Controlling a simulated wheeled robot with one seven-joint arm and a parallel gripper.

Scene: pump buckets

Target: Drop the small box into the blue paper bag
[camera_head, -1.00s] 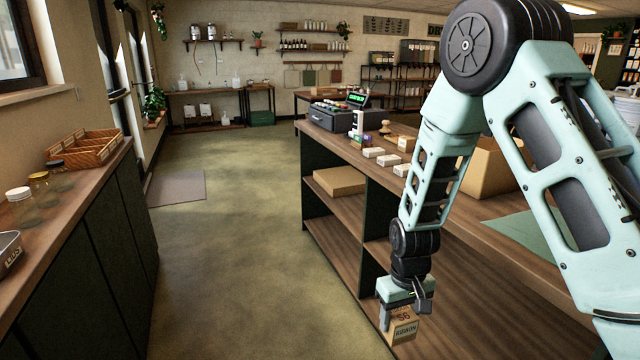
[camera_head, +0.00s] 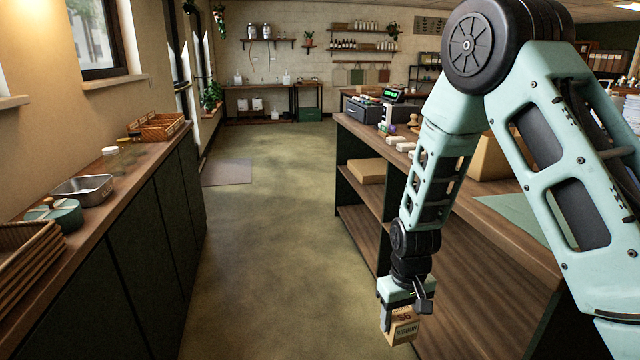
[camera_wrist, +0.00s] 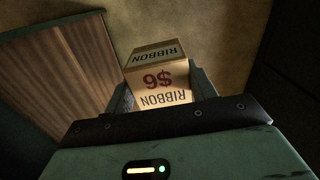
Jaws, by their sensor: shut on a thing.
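The small box (camera_head: 401,327) is light brown cardboard with a red mark and dark lettering. My gripper (camera_head: 398,306) is shut on it and holds it in the air beside the right counter, above the floor. I see no blue paper bag in the current views.
The right wooden counter (camera_head: 520,225) has open shelves with a cardboard box (camera_head: 368,171). The left counter (camera_head: 160,146) carries a metal pan (camera_head: 83,189), a green pot (camera_head: 52,214), jars and baskets. Open floor (camera_head: 275,230) lies between, with a grey mat (camera_head: 228,172).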

